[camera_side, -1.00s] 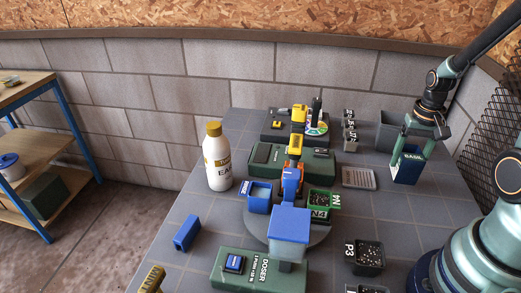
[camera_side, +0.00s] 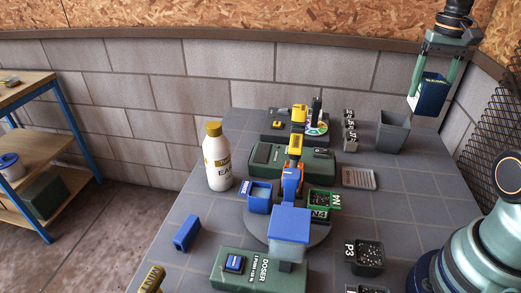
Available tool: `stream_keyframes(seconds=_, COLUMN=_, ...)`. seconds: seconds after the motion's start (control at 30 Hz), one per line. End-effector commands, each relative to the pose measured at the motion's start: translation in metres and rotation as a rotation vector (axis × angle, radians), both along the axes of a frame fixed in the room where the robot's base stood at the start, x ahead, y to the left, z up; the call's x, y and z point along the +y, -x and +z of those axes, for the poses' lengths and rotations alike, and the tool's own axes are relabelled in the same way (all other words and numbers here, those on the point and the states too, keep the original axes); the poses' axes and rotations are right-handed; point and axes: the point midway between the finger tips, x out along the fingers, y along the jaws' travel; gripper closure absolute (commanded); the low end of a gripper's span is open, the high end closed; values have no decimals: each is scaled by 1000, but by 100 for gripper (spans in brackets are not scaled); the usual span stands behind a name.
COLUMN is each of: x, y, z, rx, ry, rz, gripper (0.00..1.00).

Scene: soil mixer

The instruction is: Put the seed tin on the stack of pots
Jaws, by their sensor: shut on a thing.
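The seed tin, a dark blue box (camera_side: 432,98), is held up in the air at the upper right. My gripper (camera_side: 429,86) is shut on it, with a green finger on each side. The tin looks slightly tilted, and its label cannot be read now. The stack of pots, grey and square with a wide rim (camera_side: 392,132), stands on the bench to the lower left of the tin. The tin is above and to the right of the pots in the picture, apart from them. How many pots are nested cannot be told.
Small labelled pots (camera_side: 349,133) stand just left of the grey stack. A flat grey tray (camera_side: 358,178) lies in front. A white bottle with a gold cap (camera_side: 217,160), a green machine (camera_side: 292,160) and a blue hopper (camera_side: 290,226) fill the middle.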

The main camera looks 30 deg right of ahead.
Motion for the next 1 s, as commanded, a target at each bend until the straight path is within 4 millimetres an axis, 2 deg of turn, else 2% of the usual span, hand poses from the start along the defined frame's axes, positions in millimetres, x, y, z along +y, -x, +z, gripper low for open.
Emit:
stream_keyframes(seconds=0.2, x=-33, y=-36, z=31, rx=-1, ry=1, rz=4, gripper=89)
stream_keyframes(seconds=0.5, x=-72, y=-74, z=63, rx=1, ry=-1, rz=7, gripper=89)
stream_keyframes(seconds=0.8, x=-99, y=-97, z=81, rx=0, ry=0, rz=13, gripper=89)
stream_keyframes(seconds=1.0, x=-105, y=-102, z=85, rx=1, ry=-1, rz=14, gripper=89)
